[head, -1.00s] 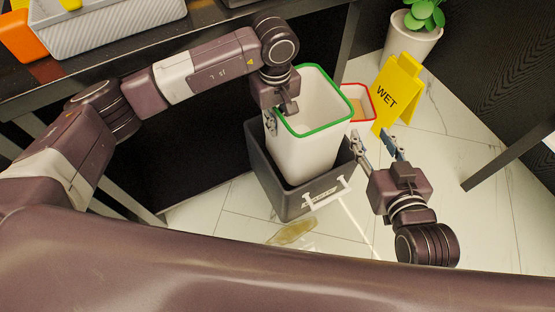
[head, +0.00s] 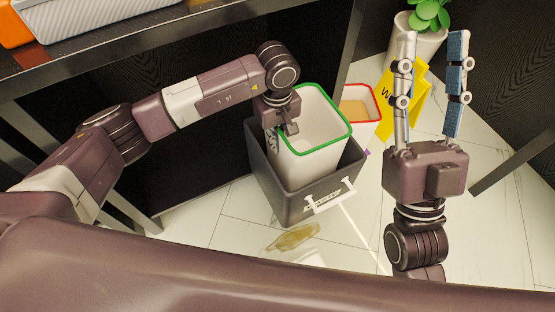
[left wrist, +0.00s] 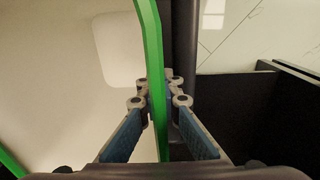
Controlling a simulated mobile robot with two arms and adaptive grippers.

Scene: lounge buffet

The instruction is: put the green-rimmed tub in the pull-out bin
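The green-rimmed tub (head: 318,125) is white and stands nearly upright inside the dark grey pull-out bin (head: 290,200). Its upper part sticks out above the bin's rim; its base is hidden, so I cannot tell if it rests on the bottom. My left gripper (head: 272,138) is at the tub's left wall. In the left wrist view its two fingers (left wrist: 160,95) close from both sides on the green rim (left wrist: 152,60). My right gripper (head: 431,45) is open and empty, raised to the right of the bin, with its fingers pointing away.
A red-rimmed tub (head: 361,108) stands behind the bin. A yellow wet-floor sign (head: 421,100) is partly hidden by my right gripper. A potted plant (head: 424,40) stands behind. A brownish spill (head: 293,238) lies on the floor in front. A dark counter (head: 200,42) runs along the left.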

